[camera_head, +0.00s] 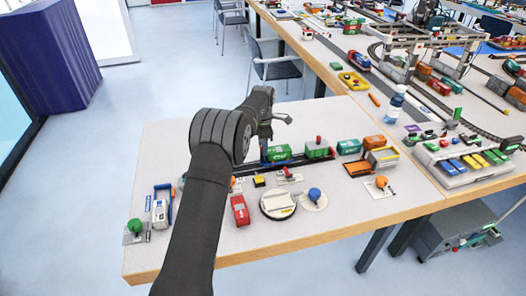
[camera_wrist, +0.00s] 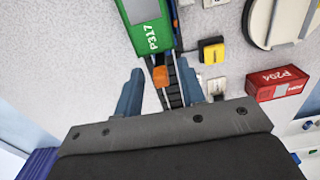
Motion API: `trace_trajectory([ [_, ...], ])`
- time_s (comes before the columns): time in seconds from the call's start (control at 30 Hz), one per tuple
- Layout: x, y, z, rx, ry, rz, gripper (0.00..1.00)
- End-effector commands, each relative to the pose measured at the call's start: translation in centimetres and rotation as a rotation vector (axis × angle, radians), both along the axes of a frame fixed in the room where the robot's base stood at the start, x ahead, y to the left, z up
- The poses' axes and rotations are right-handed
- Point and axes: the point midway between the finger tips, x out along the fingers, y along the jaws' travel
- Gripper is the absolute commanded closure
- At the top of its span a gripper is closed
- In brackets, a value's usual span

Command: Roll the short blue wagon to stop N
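A green container marked P317 (camera_wrist: 150,35) sits over the dark track (camera_wrist: 173,95) in the wrist view; in the head view a green block (camera_head: 278,153) stands just right of my gripper. A blue edge shows beside the container, but I cannot tell whether it is the short blue wagon. My gripper (camera_wrist: 159,68) is open, its two blue-grey fingers apart on either side of the track. A small orange piece (camera_wrist: 160,76) lies between them at the container's near end; I see no grip on it. I cannot identify stop N.
A yellow block (camera_wrist: 211,50) and a red container marked P204 (camera_wrist: 280,82) lie right of the track. A white turntable (camera_head: 278,205) stands in front. A green wagon (camera_head: 318,150) stands further along the track. A blue frame (camera_head: 162,205) is at left.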

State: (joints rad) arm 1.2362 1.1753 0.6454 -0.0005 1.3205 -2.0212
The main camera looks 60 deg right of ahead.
Motion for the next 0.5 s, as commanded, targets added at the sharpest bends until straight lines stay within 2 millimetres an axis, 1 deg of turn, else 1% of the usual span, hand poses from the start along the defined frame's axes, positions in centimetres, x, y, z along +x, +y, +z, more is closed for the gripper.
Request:
trace_trajectory([
  [0.03,0.0,-0.1,1.5,-0.004,-0.001,0.000,0.64],
  [0.3,0.0,-0.1,8.2,-0.004,-0.001,0.000,0.64],
  [0.5,0.0,-0.1,11.9,-0.004,-0.001,0.000,0.64],
])
